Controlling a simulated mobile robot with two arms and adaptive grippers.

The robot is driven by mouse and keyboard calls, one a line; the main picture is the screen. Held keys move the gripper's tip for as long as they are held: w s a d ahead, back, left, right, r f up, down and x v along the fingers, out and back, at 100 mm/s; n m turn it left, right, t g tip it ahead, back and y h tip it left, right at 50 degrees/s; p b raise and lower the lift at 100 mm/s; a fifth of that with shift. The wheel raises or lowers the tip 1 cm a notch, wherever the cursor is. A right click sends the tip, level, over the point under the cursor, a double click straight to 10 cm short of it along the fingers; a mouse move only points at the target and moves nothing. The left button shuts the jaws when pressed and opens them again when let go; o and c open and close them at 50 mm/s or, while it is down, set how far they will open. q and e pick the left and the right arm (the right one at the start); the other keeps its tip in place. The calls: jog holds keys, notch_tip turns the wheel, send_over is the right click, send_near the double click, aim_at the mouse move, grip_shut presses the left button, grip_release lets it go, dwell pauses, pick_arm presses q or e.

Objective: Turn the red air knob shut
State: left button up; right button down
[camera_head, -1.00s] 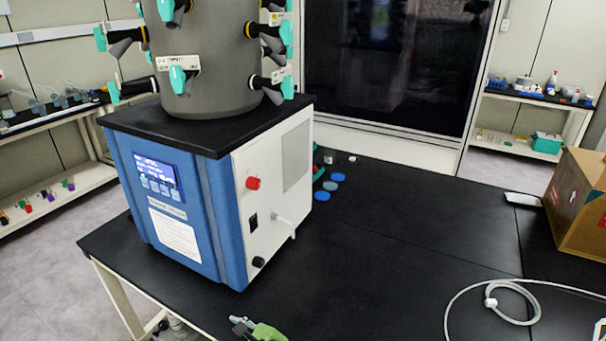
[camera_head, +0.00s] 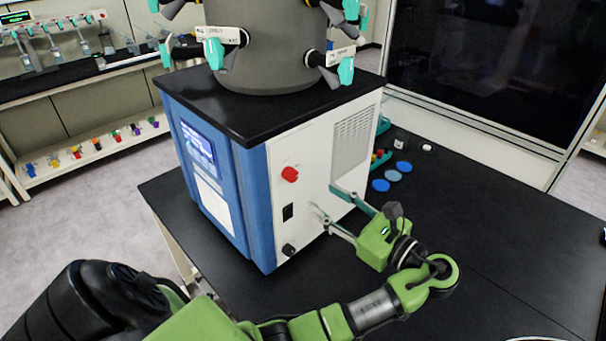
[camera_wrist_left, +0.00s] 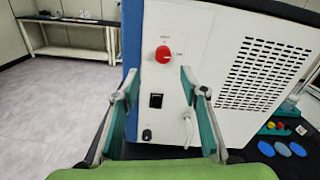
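The red air knob (camera_head: 290,174) is on the white side panel of the blue freeze dryer (camera_head: 262,205). It also shows in the left wrist view (camera_wrist_left: 163,54), above and between my fingers. My left gripper (camera_head: 328,198) is open and empty in front of the white panel, to the right of the knob and a little lower, apart from it. In the left wrist view the two fingers (camera_wrist_left: 158,86) stand wide apart, with a black switch (camera_wrist_left: 156,100) seen between them. My right gripper is not in view.
A white hose fitting (camera_wrist_left: 187,130) and a black knob (camera_head: 289,249) sit low on the panel. Blue discs (camera_head: 392,176) lie on the black bench (camera_head: 480,230) behind my gripper. The bench to the right is clear. The grey chamber (camera_head: 272,50) stands on top.

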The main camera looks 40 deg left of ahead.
aim_at(294, 177)
pick_arm(q)
jog(key=a+p, duration=0.1)
jog(key=a, duration=0.2)
jog(key=w+a+p, duration=0.1)
jog(key=a, duration=0.2)
jog(key=a+p, duration=0.1)
jog(key=a, duration=0.2)
jog(key=shift+w+a, duration=0.15)
jog(key=shift+w, duration=0.05)
jog(key=shift+a+f, duration=0.1)
jog(key=shift+a, duration=0.3)
jog(key=shift+w, duration=0.1)
jog(key=c, duration=1.1)
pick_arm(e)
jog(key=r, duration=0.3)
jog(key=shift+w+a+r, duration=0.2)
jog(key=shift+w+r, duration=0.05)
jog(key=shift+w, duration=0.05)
